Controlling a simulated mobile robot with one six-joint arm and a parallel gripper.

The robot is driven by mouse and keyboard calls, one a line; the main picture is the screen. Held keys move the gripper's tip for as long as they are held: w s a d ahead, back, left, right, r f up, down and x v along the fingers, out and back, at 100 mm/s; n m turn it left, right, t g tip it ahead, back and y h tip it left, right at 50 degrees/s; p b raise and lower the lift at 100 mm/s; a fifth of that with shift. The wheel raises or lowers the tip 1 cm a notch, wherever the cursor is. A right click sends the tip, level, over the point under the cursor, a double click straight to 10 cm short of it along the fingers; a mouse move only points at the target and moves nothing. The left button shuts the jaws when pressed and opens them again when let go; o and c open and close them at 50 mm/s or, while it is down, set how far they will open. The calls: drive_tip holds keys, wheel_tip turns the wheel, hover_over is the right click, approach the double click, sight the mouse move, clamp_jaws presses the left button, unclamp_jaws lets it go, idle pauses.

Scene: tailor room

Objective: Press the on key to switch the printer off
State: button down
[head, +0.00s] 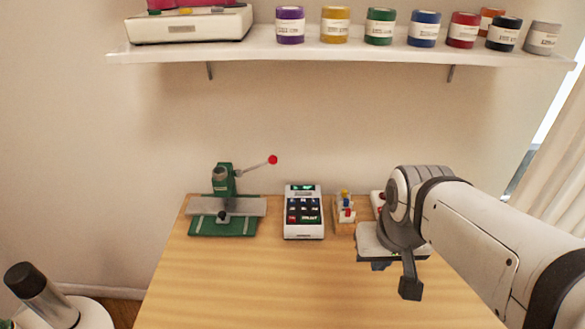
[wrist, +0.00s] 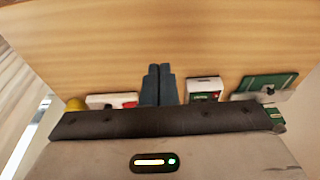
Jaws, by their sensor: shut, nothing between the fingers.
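The white keyed machine (head: 303,211), which looks like the printer, stands upright on the table between a green press and a small holder. Its small display glows green, and dark, red and green keys fill its front; I cannot read which is the on key. Part of it shows past the gripper body in the wrist view (wrist: 204,88). My gripper (head: 380,266) is to the right of the printer, apart from it, above the table. Its two blue-grey fingers (wrist: 158,72) are together and empty.
A green press (head: 222,215) with a red-knobbed lever stands left of the printer. A small holder (head: 344,212) stands close on its right. A white item with red (head: 378,202) is partly hidden by my arm. The table front (head: 270,290) is clear. A shelf (head: 300,50) holds several jars above.

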drive_tip(key=w+d+r+n+t+h+p, duration=0.1)
drive_tip(key=w+d+n+t+h+p, duration=0.15)
drive_tip(key=w, duration=0.65)
drive_tip(key=n+t+y+p, duration=0.25)
drive_tip(key=n+y, duration=0.65)
drive_tip(key=n, duration=0.6)
hover_over(295, 220)
wheel_tip(295, 220, down, 6)
drive_tip(key=shift+r+g, duration=0.2)
drive_tip(key=shift+g, duration=0.2)
drive_tip(key=shift+f, duration=0.1)
wheel_tip(295, 220, down, 8)
drive_tip(key=b, duration=0.8)
drive_tip(key=shift+r, duration=0.2)
drive_tip(key=shift+f+b, duration=0.45)
drive_tip(key=shift+f, duration=0.05)
